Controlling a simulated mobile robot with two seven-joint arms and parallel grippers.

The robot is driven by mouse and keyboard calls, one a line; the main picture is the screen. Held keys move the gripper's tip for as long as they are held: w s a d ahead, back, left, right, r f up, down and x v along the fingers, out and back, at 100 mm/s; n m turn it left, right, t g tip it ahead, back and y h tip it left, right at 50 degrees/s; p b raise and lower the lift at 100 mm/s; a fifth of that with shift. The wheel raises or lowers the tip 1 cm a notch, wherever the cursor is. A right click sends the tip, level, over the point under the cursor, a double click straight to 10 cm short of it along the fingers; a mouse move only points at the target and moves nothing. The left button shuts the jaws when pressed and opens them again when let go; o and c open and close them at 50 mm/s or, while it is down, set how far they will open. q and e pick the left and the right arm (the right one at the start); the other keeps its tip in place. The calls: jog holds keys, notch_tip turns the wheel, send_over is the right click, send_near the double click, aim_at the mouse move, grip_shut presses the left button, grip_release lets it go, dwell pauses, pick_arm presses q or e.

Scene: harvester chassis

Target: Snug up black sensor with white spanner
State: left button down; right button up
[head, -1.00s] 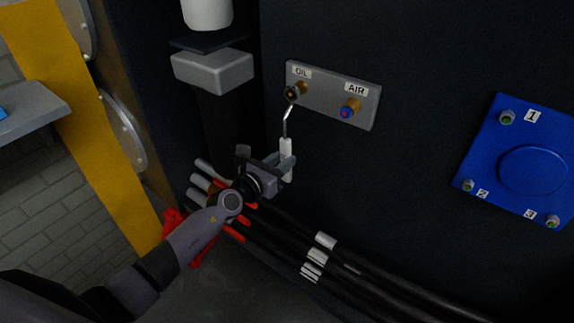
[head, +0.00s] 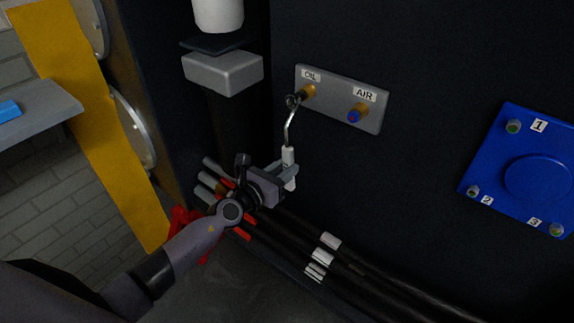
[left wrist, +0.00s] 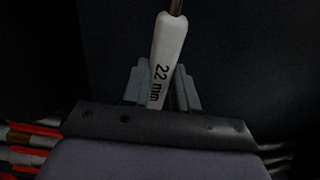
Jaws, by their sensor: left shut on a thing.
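The white spanner (head: 288,157) stands nearly upright, with a white handle and a bent metal shank. In the left wrist view its handle (left wrist: 167,48) reads "22 mm". My left gripper (head: 289,174) is shut on the lower handle; its fingers also show in the left wrist view (left wrist: 161,88). The black sensor (head: 302,96) sits on the brass fitting under the OIL label. The spanner's dark ring end is just left of and in front of the sensor, overlapping it in the picture. I cannot tell whether they touch. The wrist view does not show the ring end. My right gripper is not in view.
The grey OIL/AIR plate (head: 344,97) also carries a blue-tipped AIR fitting (head: 357,113). A grey block (head: 222,73) juts out at upper left. Black hoses with white bands (head: 322,257) run below. A blue panel (head: 538,178) is at right; the dark wall between is clear.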

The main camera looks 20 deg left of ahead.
pick_arm(q)
jog(key=p+v, duration=0.1)
jog(key=v, duration=0.7)
jog(key=shift+f, duration=0.35)
dwell(0.9)
